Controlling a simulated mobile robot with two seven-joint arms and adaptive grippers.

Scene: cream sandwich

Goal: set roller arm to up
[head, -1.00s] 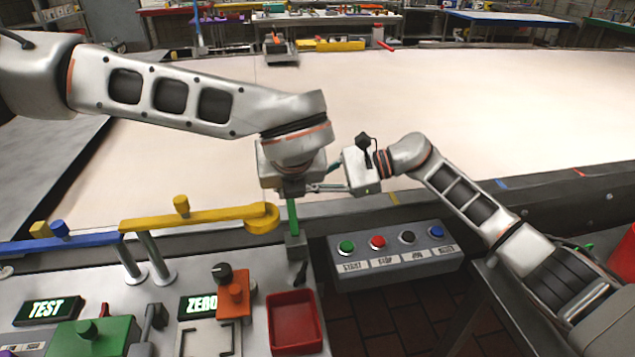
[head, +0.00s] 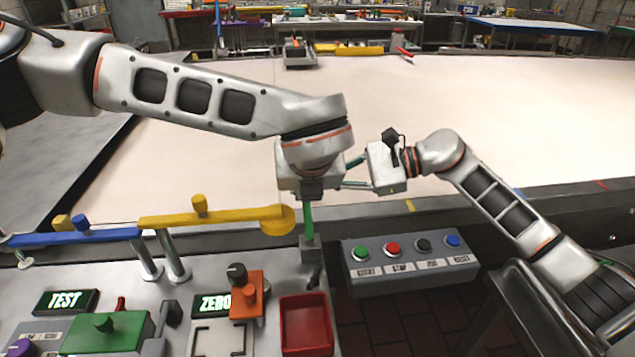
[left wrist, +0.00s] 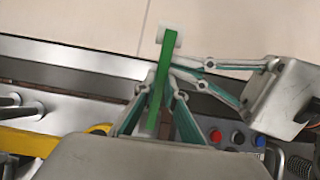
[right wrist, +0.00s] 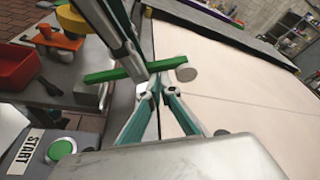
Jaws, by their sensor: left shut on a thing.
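The roller arm is a green bar (head: 308,218) rising almost upright from a grey block (head: 312,250) at the bench's far edge; its top is hidden behind my left gripper in the head view. The left wrist view shows the green bar (left wrist: 161,82) with a pale roller (left wrist: 168,38) at its end. My left gripper (left wrist: 158,92) is shut on the green bar. My right gripper (right wrist: 157,88) comes in from the right, its fingertips drawn together close to the bar and roller (right wrist: 187,75). Whether they touch it is unclear.
A yellow bar (head: 215,218) and a blue bar (head: 75,238) stand on posts to the left. A red tray (head: 306,325) and an orange block (head: 247,298) are nearer. A button box (head: 410,262) is at right.

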